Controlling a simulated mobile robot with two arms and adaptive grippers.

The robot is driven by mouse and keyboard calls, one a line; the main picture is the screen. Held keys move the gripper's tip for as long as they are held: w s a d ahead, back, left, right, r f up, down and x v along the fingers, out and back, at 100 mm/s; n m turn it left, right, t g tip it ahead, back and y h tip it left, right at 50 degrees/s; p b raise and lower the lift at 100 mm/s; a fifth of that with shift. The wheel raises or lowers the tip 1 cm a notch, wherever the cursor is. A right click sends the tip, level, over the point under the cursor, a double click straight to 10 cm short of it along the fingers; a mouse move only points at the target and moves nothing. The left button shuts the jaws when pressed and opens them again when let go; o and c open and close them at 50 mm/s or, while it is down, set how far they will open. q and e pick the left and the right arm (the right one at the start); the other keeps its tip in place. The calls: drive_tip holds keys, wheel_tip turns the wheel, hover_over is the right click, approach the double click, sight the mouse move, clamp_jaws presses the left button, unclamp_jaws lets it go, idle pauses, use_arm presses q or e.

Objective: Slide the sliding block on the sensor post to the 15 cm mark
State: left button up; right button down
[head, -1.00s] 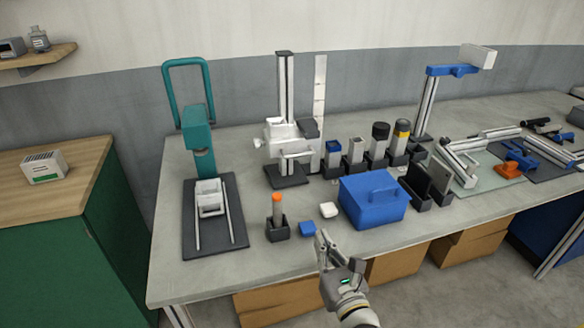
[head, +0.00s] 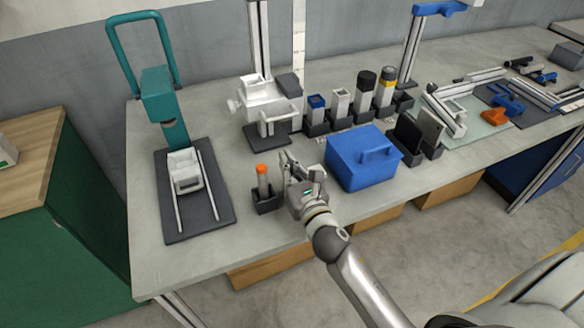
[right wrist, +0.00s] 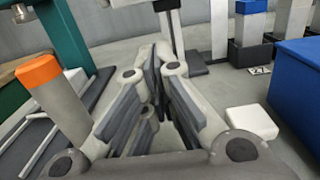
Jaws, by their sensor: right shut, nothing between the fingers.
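The sensor post (head: 259,40) is an upright metal rail on a dark base (head: 268,134), its top cut off in the head view. A white sliding block (head: 256,92) with a front handle sits low on it. A pale upright ruler (head: 299,42) stands just right of the post; its marks are too small to read. My right gripper (head: 285,158) is shut and empty, in front of the post's base and apart from the block. In the right wrist view the fingers (right wrist: 155,60) point toward the post (right wrist: 177,32); the block is not clearly visible there. My left gripper is not in view.
An orange-capped cylinder in a dark holder (head: 266,202) stands just left of my gripper. A blue box (head: 345,162) is to its right. Several holders with bottles stand behind the box. A teal press (head: 160,105) is at the left. A small white block (right wrist: 250,122) lies near my fingers.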

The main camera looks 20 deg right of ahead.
drive_tip(key=w, duration=0.5)
drive_tip(key=shift+r+p, duration=0.2)
drive_tip(key=shift+p, duration=0.15)
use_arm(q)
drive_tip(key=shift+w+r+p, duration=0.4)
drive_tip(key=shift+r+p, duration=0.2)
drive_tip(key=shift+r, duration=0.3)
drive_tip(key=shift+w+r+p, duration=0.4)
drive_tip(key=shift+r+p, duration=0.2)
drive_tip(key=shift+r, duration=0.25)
use_arm(e)
drive_tip(key=shift+w+r, duration=0.15)
drive_tip(key=shift+r, duration=0.8)
drive_tip(key=shift+w+r, duration=0.1)
drive_tip(key=shift+r, duration=0.8)
use_arm(q)
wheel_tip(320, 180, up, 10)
drive_tip(key=p, duration=0.9)
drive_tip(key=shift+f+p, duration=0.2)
drive_tip(key=shift+p, duration=0.15)
use_arm(e)
wheel_tip(320, 180, up, 11)
drive_tip(key=shift+w+f, duration=0.15)
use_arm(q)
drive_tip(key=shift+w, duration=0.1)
use_arm(e)
drive_tip(key=shift+f, duration=0.1)
